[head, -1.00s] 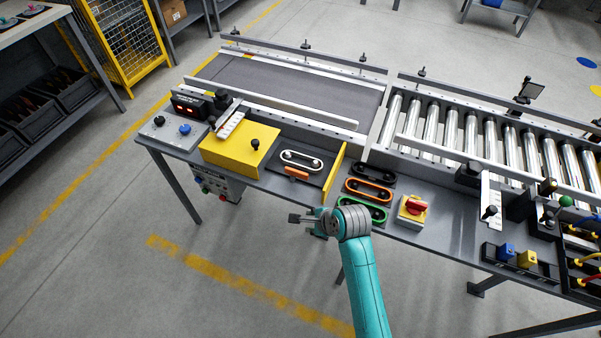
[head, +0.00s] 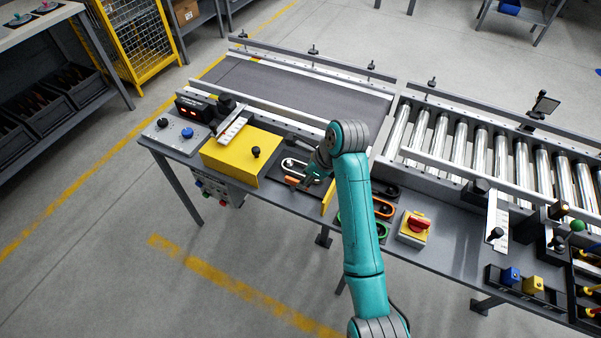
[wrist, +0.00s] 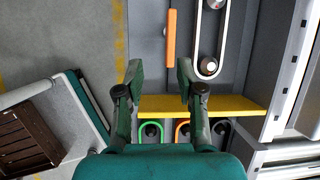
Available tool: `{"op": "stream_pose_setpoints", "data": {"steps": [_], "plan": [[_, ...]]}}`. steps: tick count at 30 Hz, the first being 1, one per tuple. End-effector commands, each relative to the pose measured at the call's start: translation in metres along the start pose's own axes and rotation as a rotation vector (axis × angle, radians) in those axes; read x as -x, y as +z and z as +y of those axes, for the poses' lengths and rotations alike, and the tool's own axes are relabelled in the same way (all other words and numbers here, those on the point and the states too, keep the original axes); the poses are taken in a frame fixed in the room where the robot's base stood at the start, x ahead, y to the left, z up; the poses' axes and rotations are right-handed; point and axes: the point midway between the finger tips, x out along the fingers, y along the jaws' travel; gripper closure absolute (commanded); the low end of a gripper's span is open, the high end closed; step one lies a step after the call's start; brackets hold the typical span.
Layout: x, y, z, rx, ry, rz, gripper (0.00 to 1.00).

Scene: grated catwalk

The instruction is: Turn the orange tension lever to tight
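The orange tension lever (head: 291,182) is a short orange bar on the dark panel beside the white belt loop (head: 289,163). In the wrist view the lever (wrist: 171,38) stands upright in the picture, above and slightly right of the gap between my fingers, with the white belt (wrist: 222,45) to its right. My gripper (head: 308,182) is over this panel in the head view, close to the lever. In the wrist view my gripper (wrist: 158,73) is open with nothing between its fingers. I see no contact with the lever. Any tight marking is not readable.
A yellow divider plate (wrist: 205,104) crosses below my fingertips in the wrist view. Green (wrist: 150,128) and orange (wrist: 182,127) belt loops lie beyond it. A yellow box (head: 235,158) stands left of the panel, and a red switch (head: 419,222) lies right.

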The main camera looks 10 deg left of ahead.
Motion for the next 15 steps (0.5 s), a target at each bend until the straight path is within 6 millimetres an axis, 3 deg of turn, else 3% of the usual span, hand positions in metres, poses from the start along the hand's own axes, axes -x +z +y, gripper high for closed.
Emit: {"op": "stream_pose_setpoints", "data": {"steps": [3,7,11,15], "plan": [[0.017,0.018,-0.007,-0.048,0.033,0.015,0.62],[0.025,0.026,-0.009,-0.077,0.051,0.026,0.62],[0.019,0.027,-0.008,-0.083,0.056,0.029,0.62],[0.000,0.026,-0.006,-0.082,0.057,0.029,0.62]]}}
